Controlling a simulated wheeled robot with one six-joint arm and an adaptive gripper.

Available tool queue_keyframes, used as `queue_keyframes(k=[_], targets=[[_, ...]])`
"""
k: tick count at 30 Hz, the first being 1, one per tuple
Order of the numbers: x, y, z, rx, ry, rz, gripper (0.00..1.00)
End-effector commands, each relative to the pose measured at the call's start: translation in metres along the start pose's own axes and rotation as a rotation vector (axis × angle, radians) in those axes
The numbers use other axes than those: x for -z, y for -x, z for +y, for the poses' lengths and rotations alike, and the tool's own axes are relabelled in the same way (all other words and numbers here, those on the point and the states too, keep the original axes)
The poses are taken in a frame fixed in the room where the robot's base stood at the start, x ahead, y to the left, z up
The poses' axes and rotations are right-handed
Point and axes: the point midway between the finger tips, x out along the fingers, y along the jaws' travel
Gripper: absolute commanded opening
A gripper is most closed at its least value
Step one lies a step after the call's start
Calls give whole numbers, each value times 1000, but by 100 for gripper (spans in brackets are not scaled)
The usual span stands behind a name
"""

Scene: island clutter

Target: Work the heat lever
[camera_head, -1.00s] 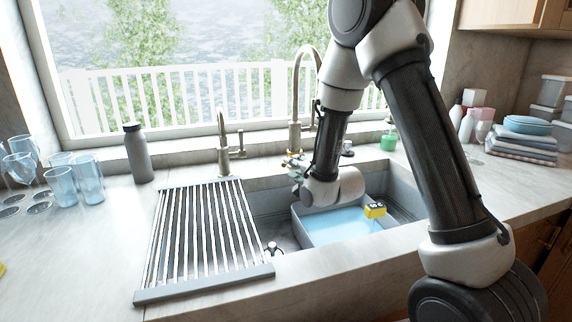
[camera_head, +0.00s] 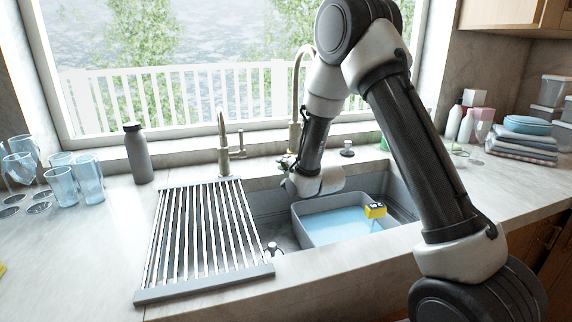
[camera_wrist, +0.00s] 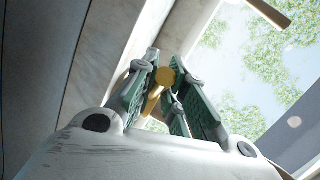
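The tall brass faucet (camera_head: 298,75) stands behind the sink, its lower part mostly hidden by my wrist. My gripper (camera_head: 287,163) is low beside the faucet's base, pointing away toward the window. In the wrist view, a brass lever (camera_wrist: 154,99) with a rounded end shows between the fingers of my gripper (camera_wrist: 168,68). The green-padded fingers stand apart, and I cannot tell whether they touch the lever. A grey tub (camera_head: 299,226) with blue water stands in the sink, with a yellow display tag (camera_head: 375,210) on it; its reading is too small to be sure of.
A smaller faucet (camera_head: 223,145) with a side handle stands to the left. A slatted drying rack (camera_head: 205,236) covers the sink's left part. A grey bottle (camera_head: 138,153) and blue glasses (camera_head: 88,180) stand farther left. Folded cloths (camera_head: 521,148) and plates are at the right.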

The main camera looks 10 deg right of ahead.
Motion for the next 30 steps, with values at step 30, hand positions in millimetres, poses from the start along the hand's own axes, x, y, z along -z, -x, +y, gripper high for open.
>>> queue_keyframes(k=[30], targets=[[39, 25, 14, 80, 94, -432, 0]])
